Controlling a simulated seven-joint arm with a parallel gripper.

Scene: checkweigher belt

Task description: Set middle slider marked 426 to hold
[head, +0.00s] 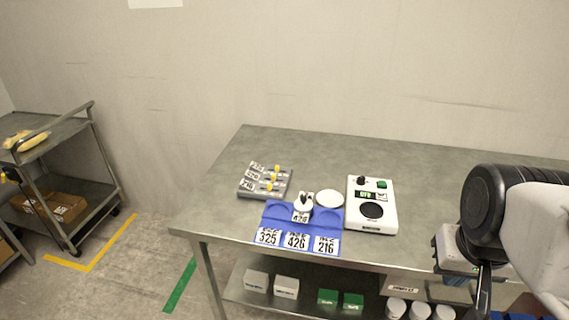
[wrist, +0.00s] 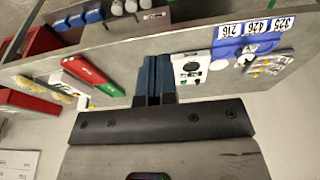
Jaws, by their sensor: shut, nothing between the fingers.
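A grey slider box (head: 264,181) lies at the left of the steel table. It has three rows with number tags on the left and yellow knobs toward the right. The middle row's yellow knob (head: 273,177) lies between the other two; its small tag and any hold marking are too small to read surely. The box also shows at the upper right in the wrist view (wrist: 268,66). My gripper (wrist: 154,60) is shut and empty, its dark blue fingers together, well apart from the box. The fingers are not clear in the head view, where my arm is at the right.
A blue tray (head: 327,219) with cards 325, 426 and 216 lies in front of the box, holding a white item tagged 426. A white disc (head: 329,198) and a white scale (head: 386,218) stand to the right. A green-and-red object (wrist: 92,75) lies farther along the table.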

